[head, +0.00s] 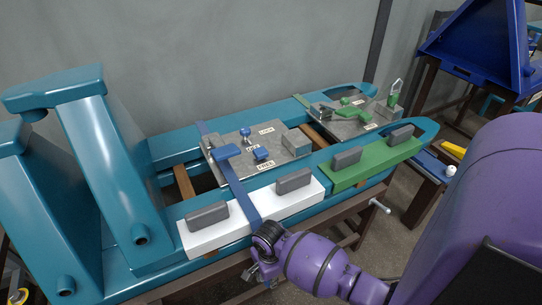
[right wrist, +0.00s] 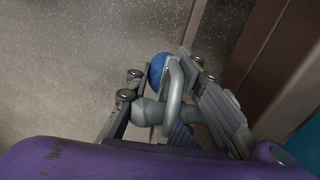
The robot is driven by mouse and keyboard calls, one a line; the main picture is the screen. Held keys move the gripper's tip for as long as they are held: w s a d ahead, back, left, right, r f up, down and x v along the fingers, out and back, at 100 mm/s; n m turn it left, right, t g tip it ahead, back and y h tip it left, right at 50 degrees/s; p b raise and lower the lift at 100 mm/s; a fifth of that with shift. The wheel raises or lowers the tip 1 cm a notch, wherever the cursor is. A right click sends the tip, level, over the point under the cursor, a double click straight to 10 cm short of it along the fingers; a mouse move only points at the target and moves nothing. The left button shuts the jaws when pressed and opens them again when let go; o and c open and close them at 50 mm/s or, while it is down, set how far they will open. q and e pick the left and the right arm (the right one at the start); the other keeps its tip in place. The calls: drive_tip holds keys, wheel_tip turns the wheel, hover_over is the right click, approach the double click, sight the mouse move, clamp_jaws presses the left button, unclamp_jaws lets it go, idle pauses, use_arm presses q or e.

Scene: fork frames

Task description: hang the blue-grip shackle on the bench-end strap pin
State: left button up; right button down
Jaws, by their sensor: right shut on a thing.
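My right gripper (head: 264,270) is low in front of the bench, below the white block, at the lower end of the blue strap (head: 240,196). In the right wrist view, my right gripper (right wrist: 166,98) is shut on the blue-grip shackle. The shackle's grey metal loop (right wrist: 174,92) lies between the fingers, with its round blue grip (right wrist: 157,70) beyond. Dark blue strap webbing (right wrist: 182,136) shows beside the loop. A silver pin (head: 379,206) sticks out from the bench's front side, right of and apart from my gripper. My left gripper is not in view.
The teal bench frame (head: 172,149) carries a white block (head: 258,207), a green block (head: 373,164) and metal fixture plates. A green-grip shackle (head: 393,98) stands at the far plate. A teal upright (head: 100,160) rises at left. Floor is clear below my gripper.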

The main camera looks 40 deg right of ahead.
drive_tip(key=shift+w+d+r, duration=0.15)
drive_tip(key=shift+w+r, duration=0.1)
drive_tip(key=shift+w, duration=0.2)
drive_tip(key=shift+w+d+r, duration=0.15)
drive_tip(key=shift+w+r, duration=0.05)
drive_tip(key=shift+w, duration=0.2)
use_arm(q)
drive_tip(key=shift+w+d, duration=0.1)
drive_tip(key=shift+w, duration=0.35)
use_arm(e)
drive_tip(key=c, duration=1.7)
unclamp_jaws()
drive_tip(key=shift+o, duration=1.3)
drive_tip(key=shift+w+f, duration=0.15)
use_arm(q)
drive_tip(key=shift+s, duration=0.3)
use_arm(e)
drive_tip(key=shift+s+a, duration=0.1)
drive_tip(key=shift+s, duration=0.1)
